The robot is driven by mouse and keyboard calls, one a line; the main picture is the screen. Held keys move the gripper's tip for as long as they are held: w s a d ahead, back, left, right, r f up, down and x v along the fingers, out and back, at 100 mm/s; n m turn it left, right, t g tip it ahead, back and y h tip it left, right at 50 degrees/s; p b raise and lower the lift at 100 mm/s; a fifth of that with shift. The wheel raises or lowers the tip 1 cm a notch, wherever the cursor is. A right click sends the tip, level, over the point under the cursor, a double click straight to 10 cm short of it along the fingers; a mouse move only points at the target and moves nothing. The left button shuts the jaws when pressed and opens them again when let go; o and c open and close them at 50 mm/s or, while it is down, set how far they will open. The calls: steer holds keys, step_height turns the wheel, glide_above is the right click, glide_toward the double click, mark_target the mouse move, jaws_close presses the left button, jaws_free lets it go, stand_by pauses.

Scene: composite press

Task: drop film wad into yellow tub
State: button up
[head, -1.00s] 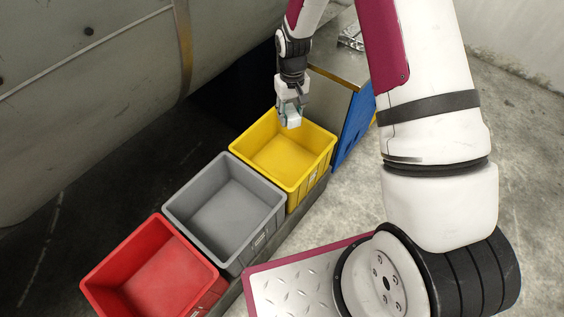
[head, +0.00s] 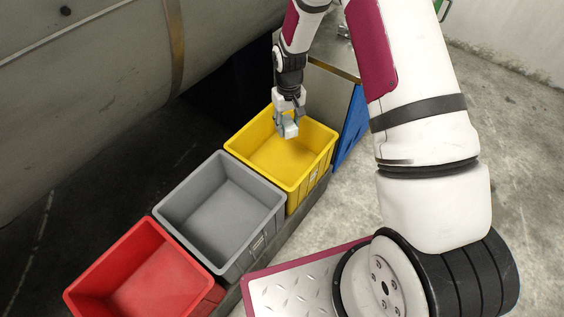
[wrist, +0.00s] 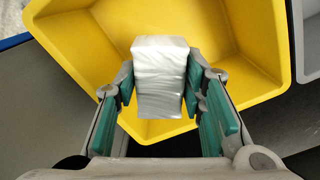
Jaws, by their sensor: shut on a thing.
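The yellow tub (head: 308,183) is an open bin at the far end of a row of tubs in the head view. Its inner walls and floor also fill much of the wrist view (wrist: 235,45). My gripper (head: 287,128) is over the tub's opening, pointing down. In the wrist view its green-padded fingers (wrist: 162,92) are shut on the film wad (wrist: 158,75), a pale, shiny, crinkled block. The film wad is small in the head view, at the fingertips. I cannot tell exactly how far it is above the tub's floor.
A grey tub (head: 215,215) and a red tub (head: 150,270) stand in line with the yellow one, both empty. A large grey cylinder (head: 90,80) lies along the left. A blue-sided metal cabinet (head: 352,125) stands just behind the yellow tub.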

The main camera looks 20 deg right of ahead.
steer(key=o, duration=1)
step_height(320, 180, up, 12)
stand_by(0.5)
